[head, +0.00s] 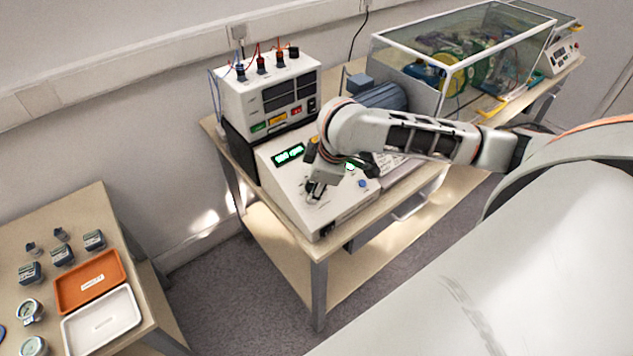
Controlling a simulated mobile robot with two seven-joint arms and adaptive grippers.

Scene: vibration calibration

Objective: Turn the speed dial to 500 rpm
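The control console (284,183) is a white sloped box on the wooden bench. Its green display (289,154) shows a three-digit figure and "rpm"; the first digit is too small to read surely. My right arm reaches in from the right, and my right gripper (316,190) points down at the lower middle of the sloped panel. Its dark fingertips are at a small dark part there, which may be the speed dial; the dial itself is mostly hidden. I cannot tell whether the fingers are closed on it. My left gripper is out of view.
A white unit (268,92) with coloured plugs stands behind the console. A blue motor (382,97) and a clear-covered rig (440,52) are to the right. A separate table at lower left holds an orange tray (91,282), a white tray (103,322) and several small instruments.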

